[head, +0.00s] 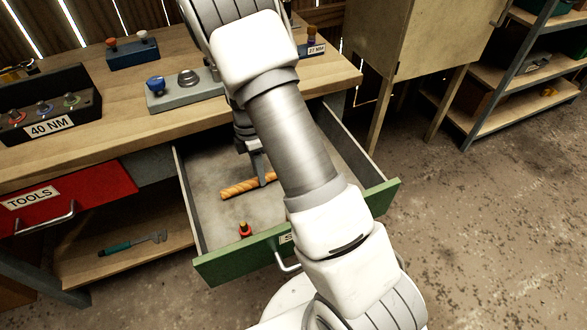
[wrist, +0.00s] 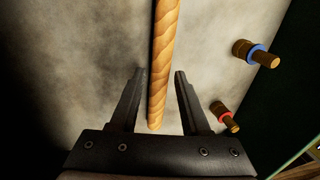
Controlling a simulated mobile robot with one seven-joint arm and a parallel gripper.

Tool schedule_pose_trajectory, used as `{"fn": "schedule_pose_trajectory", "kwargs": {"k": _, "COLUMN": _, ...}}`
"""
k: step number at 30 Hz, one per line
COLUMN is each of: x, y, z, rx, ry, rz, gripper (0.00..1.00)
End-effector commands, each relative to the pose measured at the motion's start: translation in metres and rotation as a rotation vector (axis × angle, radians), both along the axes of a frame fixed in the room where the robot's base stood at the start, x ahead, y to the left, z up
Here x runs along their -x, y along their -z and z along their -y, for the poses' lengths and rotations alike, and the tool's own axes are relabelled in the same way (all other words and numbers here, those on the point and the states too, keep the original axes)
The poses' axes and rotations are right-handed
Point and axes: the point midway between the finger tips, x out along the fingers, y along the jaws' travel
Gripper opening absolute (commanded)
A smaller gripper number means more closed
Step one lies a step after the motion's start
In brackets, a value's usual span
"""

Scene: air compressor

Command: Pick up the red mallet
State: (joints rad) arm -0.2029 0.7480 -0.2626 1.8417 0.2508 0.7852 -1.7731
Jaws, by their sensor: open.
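A wooden handle (head: 240,188) with a wavy grain lies on the floor of the open green drawer (head: 228,262). In the wrist view the handle (wrist: 164,55) runs from the top edge down between the fingers. No red mallet head shows; the handle's far end is outside the wrist view, and my arm covers part of the drawer in the head view. My gripper (head: 262,178) is inside the drawer, pointing down at the handle. In the wrist view my gripper (wrist: 159,73) is open, with a finger on each side of the handle and gaps between.
Two brass fittings, one with a blue ring (wrist: 257,50) and one with a red ring (wrist: 226,117), lie right of the handle in the wrist view. The drawer walls surround my gripper. The workbench (head: 110,110) is above, with a red TOOLS drawer (head: 85,193) at left.

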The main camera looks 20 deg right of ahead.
Motion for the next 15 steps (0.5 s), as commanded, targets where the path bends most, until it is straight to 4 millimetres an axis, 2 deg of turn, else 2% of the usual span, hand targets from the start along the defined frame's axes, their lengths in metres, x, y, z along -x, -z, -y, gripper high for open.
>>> {"fn": "schedule_pose_trajectory", "kwargs": {"k": 1, "x": 0.0024, "y": 0.0099, "z": 0.0002, "rx": 0.001, "ry": 0.001, "rz": -0.003, "gripper": 0.46}}
{"fn": "schedule_pose_trajectory", "kwargs": {"k": 3, "x": 0.0032, "y": 0.0151, "z": 0.0004, "rx": 0.001, "ry": 0.002, "rz": -0.001, "gripper": 0.46}}
{"fn": "schedule_pose_trajectory", "kwargs": {"k": 10, "x": 0.003, "y": 0.0156, "z": 0.0005, "rx": 0.001, "ry": 0.001, "rz": 0.001, "gripper": 0.45}}
{"fn": "schedule_pose_trajectory", "kwargs": {"k": 15, "x": 0.0031, "y": 0.0154, "z": 0.0004, "rx": 0.0, "ry": 0.001, "rz": 0.001, "gripper": 0.14}}
